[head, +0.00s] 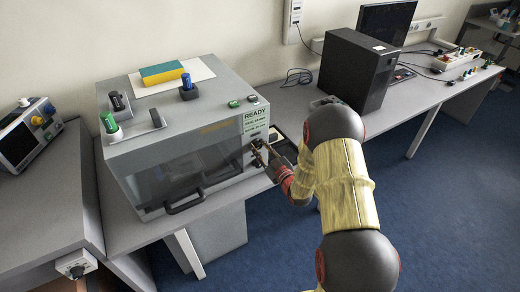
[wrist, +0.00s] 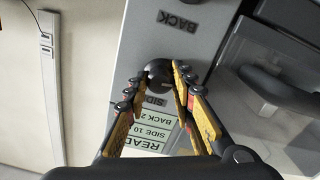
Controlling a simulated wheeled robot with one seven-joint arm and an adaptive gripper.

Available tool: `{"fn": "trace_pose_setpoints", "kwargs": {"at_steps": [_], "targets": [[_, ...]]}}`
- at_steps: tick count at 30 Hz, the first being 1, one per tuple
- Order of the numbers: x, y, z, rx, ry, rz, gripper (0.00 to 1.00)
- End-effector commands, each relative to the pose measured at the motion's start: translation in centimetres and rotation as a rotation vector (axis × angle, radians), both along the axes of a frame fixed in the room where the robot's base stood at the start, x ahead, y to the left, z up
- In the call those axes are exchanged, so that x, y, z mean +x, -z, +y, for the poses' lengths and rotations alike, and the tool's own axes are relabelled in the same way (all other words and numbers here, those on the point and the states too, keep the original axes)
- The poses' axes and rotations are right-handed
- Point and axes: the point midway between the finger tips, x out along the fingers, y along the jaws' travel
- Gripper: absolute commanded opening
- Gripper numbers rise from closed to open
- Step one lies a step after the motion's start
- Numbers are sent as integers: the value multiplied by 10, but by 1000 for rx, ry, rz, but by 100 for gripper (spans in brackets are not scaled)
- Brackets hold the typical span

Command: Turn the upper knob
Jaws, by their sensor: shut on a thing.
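The grey test box (head: 150,160) with a clear front window stands on the table in the head view. Its control panel is at the right of its front, below a pale green READY display (head: 256,118). In the wrist view, which is upside down, the dark round upper knob (wrist: 158,70) sits beside the SIDE label (wrist: 153,100). My gripper (wrist: 158,78) is shut on this knob, one finger on each side. In the head view my gripper (head: 262,155) reaches the panel and mostly hides the knob. A BACK label (wrist: 178,22) lies farther along the panel; no knob shows by it.
The box's front handle (head: 185,202) sticks out left of my gripper. A black computer tower (head: 355,70) stands on the table to the right. A blue knob (head: 187,88) and a yellow-and-teal block (head: 162,72) are on the box's top. Blue floor is open at right.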

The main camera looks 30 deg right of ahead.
Motion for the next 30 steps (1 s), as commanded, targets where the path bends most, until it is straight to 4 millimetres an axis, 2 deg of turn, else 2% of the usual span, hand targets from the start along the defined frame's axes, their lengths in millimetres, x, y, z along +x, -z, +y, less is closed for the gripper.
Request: {"fn": "trace_pose_setpoints", "kwargs": {"at_steps": [10, 25, 26, 30], "targets": [[-1, 2, 0, 136, -1, 8, 0], [-1, 2, 0, 156, 0, 8, 0], [-1, 2, 0, 156, 0, 9, 25], [-1, 1, 0, 155, 0, 8, 33]]}}
